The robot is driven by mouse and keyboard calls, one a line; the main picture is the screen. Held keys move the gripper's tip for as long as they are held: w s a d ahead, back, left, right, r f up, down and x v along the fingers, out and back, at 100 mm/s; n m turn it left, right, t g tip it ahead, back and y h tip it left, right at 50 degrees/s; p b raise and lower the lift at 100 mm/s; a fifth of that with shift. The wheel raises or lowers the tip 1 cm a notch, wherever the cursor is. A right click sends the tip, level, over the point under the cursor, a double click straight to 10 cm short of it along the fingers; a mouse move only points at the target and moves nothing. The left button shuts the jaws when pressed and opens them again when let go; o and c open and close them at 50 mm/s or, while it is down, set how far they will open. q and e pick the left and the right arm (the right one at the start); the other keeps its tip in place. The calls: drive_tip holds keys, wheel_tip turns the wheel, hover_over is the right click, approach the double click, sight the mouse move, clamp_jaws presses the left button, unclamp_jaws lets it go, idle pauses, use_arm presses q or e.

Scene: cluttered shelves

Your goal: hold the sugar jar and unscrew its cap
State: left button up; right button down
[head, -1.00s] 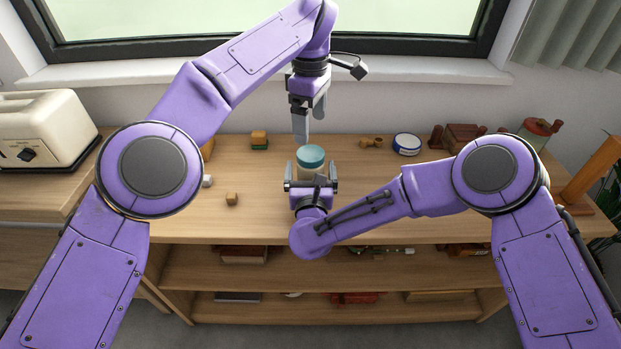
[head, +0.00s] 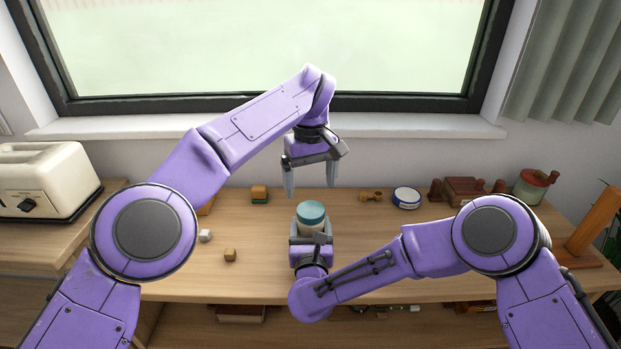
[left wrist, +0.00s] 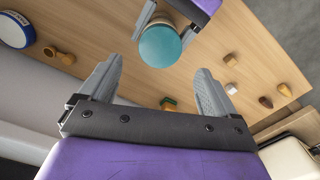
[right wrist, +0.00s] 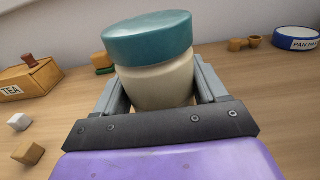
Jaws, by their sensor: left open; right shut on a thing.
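The sugar jar (right wrist: 155,85) has a cream body and a teal cap (right wrist: 150,38); the cap sits on the jar. In the head view the jar's cap (head: 311,212) shows above the wooden top. My right gripper (head: 311,238) is shut around the jar's body from the front; its fingers flank the jar in the right wrist view. My left gripper (head: 311,190) is open and empty, pointing down, above and slightly behind the jar. In the left wrist view the cap (left wrist: 160,46) lies beyond the open fingers, apart from them.
A toaster (head: 45,182) stands at the left. Small blocks (head: 230,255) lie left of the jar. A round blue-and-white tin (head: 406,198), a wooden box (head: 463,190) and a red-lidded jar (head: 533,186) stand at the right. The window sill (head: 400,126) runs behind.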

sight(310, 209)
use_arm(q)
wheel_tip(310, 209, down, 7)
drive_tip(key=shift+f, duration=0.1)
drive_tip(key=c, duration=1.1)
drive_tip(key=n, duration=2.8)
use_arm(e)
drive_tip(key=shift+a, duration=0.1)
use_arm(q)
drive_tip(key=n, duration=0.6)
drive_tip(key=shift+r+n, duration=0.2)
drive_tip(key=shift+n, duration=0.1)
drive_tip(key=n, duration=1.9)
drive_tip(key=shift+n, duration=0.3)
